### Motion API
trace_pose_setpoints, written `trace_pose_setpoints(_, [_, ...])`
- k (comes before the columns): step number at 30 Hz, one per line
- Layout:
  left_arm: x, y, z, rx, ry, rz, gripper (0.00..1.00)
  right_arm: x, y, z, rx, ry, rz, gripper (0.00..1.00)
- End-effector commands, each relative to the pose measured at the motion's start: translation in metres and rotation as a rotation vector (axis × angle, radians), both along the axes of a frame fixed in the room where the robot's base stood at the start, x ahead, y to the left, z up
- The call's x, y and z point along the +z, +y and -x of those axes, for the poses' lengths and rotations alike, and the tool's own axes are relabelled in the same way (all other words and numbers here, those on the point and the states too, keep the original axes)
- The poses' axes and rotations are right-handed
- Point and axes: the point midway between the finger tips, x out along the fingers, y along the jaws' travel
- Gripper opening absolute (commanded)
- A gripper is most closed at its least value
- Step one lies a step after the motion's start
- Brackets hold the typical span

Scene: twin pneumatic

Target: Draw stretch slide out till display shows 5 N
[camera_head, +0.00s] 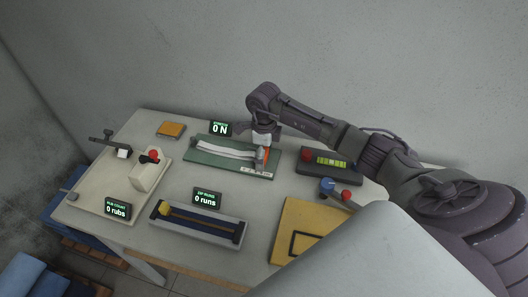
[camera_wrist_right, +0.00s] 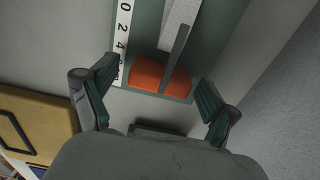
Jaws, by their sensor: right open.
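The stretch rig is a green base (camera_head: 213,160) with a pale strip (camera_head: 225,150) along it, at the back middle of the table. Its display (camera_head: 220,128) reads 0 N. The orange slide (camera_wrist_right: 160,76) sits at the base's right end, beside a printed scale (camera_wrist_right: 122,35); a bit of it shows in the head view (camera_head: 266,153). My right gripper (camera_head: 262,150) is above that end. In the wrist view its fingers (camera_wrist_right: 156,95) are apart, one on either side of the orange slide, with nothing gripped. My left gripper is not in view.
A dark box with a red button (camera_head: 307,155) and lit bars stands right of the rig. A zip track (camera_head: 200,225) reading 0 runs lies in front. A rub-count rig (camera_head: 125,185) is at left, a yellow board (camera_head: 290,225) at front right.

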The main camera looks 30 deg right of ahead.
Motion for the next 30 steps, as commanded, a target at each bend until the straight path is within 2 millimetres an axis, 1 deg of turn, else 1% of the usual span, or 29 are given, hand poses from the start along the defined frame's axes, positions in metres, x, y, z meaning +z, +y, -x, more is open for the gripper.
trace_pose_setpoints(6, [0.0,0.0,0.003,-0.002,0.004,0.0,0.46,-0.001,0.0,0.0,0.0,0.0,0.0,0.88])
trace_pose_setpoints(7, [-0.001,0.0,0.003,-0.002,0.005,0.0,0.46,-0.001,0.0,0.0,0.0,0.0,0.0,0.86])
trace_pose_setpoints(22, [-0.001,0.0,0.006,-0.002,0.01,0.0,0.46,0.0,0.0,0.0,0.0,0.0,0.0,0.03])
trace_pose_setpoints(23, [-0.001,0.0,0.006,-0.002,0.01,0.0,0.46,0.0,0.0,0.0,0.0,0.0,0.0,0.0])
trace_pose_setpoints(26, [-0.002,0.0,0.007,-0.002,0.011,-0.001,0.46,0.0,-0.003,0.002,0.0,-0.001,0.002,0.0])
trace_pose_setpoints(30, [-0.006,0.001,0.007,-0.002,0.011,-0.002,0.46,-0.001,-0.013,0.012,-0.001,-0.002,0.005,0.0])
